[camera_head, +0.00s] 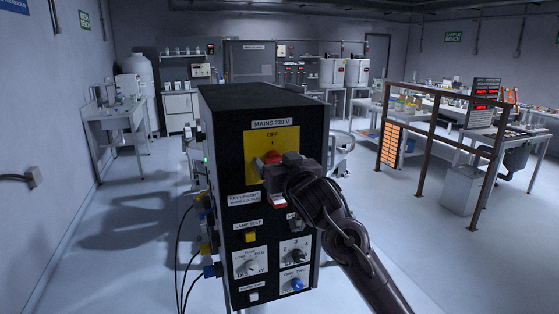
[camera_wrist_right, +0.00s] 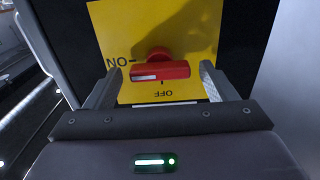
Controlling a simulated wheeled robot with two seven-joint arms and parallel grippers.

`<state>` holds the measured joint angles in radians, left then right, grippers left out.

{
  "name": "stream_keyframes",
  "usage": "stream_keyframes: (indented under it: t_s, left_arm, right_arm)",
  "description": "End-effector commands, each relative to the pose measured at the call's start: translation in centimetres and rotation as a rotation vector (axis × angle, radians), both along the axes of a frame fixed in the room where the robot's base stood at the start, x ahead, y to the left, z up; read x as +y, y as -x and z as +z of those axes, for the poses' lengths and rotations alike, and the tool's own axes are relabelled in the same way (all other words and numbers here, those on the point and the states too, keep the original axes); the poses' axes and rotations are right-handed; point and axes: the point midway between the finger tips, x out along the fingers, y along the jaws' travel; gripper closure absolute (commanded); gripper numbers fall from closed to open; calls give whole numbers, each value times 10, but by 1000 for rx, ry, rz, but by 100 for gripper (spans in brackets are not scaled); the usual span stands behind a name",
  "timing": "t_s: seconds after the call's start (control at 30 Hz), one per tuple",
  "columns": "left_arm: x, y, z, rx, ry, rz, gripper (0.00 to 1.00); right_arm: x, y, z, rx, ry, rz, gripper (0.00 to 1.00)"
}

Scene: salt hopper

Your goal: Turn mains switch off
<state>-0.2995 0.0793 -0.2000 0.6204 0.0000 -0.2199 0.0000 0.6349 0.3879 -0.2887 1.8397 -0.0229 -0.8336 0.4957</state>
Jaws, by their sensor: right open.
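The mains switch is a red rotary handle (camera_wrist_right: 160,70) on a yellow plate (camera_wrist_right: 112,32), under a "MAINS 230 V" label on a black cabinet (camera_head: 228,130). In the right wrist view, which is upside down, the handle lies crosswise with its white mark at the left, towards ON; OFF is below it. In the head view the red handle (camera_head: 272,157) shows partly, with OFF above it. My right gripper (camera_wrist_right: 157,80) is open, its fingers either side of the handle with gaps. My left gripper is not in view.
Below the switch are a yellow lamp test button (camera_head: 250,237), a grey knob (camera_head: 253,266) and a blue knob (camera_head: 297,284). A red piece (camera_head: 279,202) shows just under my right gripper. Cables hang at the cabinet's left side. A brown railing (camera_head: 432,150) stands to the right.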

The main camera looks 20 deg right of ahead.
Motion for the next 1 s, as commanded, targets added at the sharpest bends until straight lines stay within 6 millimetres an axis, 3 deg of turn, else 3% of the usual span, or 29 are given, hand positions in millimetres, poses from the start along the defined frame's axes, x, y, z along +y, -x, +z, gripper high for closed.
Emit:
stream_keyframes:
  t_s: [0.1,0.47,0.77,1.0]
  left_arm:
    - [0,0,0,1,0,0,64]
    - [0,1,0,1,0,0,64]
    - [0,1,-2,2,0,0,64]
    - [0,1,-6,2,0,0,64]
  right_arm:
    - [0,0,0,0,0,0,22]
    - [0,0,-1,1,0,0,66]
    - [0,0,-1,0,43,0,66]
    - [1,0,-2,-4,187,0,66]
